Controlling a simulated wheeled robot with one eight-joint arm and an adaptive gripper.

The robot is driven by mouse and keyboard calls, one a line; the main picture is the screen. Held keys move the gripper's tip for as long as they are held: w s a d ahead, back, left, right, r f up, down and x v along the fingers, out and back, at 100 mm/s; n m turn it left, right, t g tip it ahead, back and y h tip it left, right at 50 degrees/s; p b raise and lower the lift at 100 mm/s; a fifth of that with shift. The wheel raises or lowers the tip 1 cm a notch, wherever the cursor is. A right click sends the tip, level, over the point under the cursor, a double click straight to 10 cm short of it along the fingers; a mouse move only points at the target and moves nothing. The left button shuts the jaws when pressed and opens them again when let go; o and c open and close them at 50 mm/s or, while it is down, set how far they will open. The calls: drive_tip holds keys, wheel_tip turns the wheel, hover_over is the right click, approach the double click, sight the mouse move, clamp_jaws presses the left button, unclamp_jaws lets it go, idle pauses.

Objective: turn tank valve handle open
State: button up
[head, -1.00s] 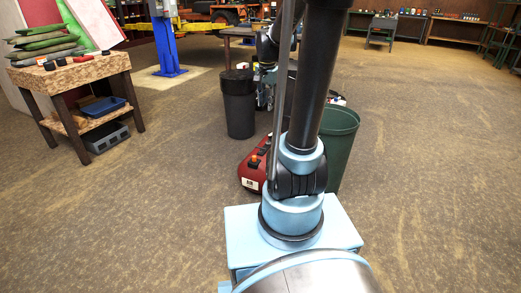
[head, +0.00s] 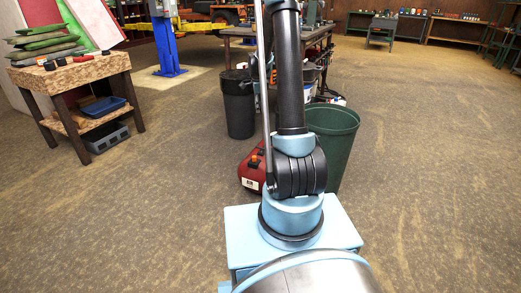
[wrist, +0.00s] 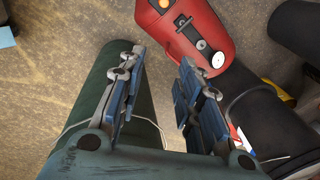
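The red tank (head: 251,174) stands on the floor in the head view, left of my arm, with a small orange and black fitting (head: 254,161) on top. I cannot tell for certain which fitting is the valve handle. My gripper (wrist: 162,62) is open, its two fingers apart with nothing between them, and apart from the tank. The head view does not show the gripper clearly.
A green bin (head: 337,125) stands right of the tank, and its green side (wrist: 90,95) shows close by the left finger. A black bin (head: 238,112) stands behind the tank. A wooden workbench (head: 75,72) is at left. Open floor lies on both sides.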

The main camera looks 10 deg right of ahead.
drive_tip(key=w+f+m, duration=0.3)
drive_tip(key=w+f, duration=0.4)
drive_tip(key=f, duration=0.2)
drive_tip(key=m, duration=0.3)
approach(260, 148)
drive_tip(key=f, duration=0.3)
drive_tip(key=w+f, duration=0.1)
drive_tip(key=f, duration=0.1)
drive_tip(key=d+f, duration=0.1)
drive_tip(key=f, duration=0.2)
drive_tip(key=shift+w+d+f, duration=0.15)
drive_tip(key=shift+w+f, duration=0.2)
drive_tip(key=shift+w, duration=0.05)
clamp_jaws()
